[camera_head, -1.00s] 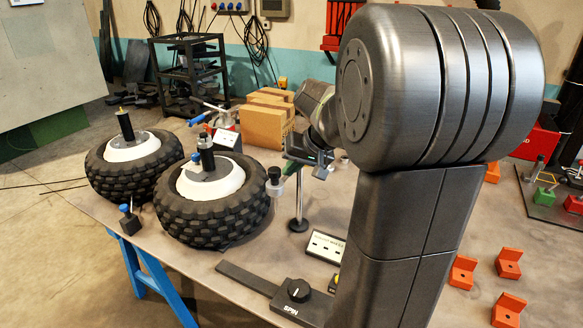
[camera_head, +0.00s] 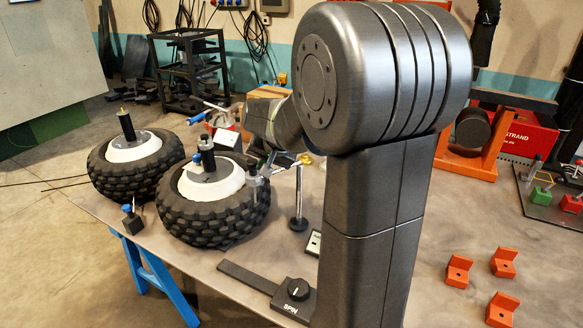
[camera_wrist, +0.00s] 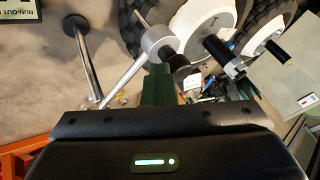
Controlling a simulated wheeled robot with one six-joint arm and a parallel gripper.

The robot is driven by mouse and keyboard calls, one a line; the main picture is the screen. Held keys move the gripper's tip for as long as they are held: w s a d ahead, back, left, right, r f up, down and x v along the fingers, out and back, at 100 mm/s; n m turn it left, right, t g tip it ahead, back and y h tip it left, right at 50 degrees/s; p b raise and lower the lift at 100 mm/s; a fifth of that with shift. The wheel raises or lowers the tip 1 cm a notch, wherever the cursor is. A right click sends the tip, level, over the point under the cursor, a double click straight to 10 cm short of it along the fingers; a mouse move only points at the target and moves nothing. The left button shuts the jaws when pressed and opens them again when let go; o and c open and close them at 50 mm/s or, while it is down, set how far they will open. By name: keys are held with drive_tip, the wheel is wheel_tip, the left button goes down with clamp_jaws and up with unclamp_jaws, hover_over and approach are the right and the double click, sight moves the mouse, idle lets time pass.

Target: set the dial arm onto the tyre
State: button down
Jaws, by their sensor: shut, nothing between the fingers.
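The dial arm stands on a slim metal post (camera_head: 299,195) with a round dark base, right of the nearer tyre (camera_head: 215,220). Its round dial head (camera_head: 256,187) is at that tyre's right side. In the wrist view the dial head (camera_wrist: 158,42) sits at the end of a thin rod, its tip close to the dark tread (camera_wrist: 129,35). I cannot tell whether it touches. My gripper (camera_wrist: 158,82) is shut and empty, its green fingers beside the rod and dial head. In the head view my wrist partly hides the rod and fingers.
A second tyre (camera_head: 120,165) with a white hub stands behind left. A SPIN dial box (camera_head: 298,291) is at the front table edge. A small dark block with a blue knob (camera_head: 131,219) stands left of the near tyre. Orange brackets (camera_head: 503,262) lie on the right.

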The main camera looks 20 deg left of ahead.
drive_tip(key=w+a+m+t+h, duration=0.1)
drive_tip(key=w+a+m, duration=0.2)
drive_tip(key=w+a, duration=0.5)
drive_tip(key=shift+a+t+p, duration=0.3)
drive_tip(key=shift+a, duration=0.75)
drive_tip(key=shift+r, duration=0.2)
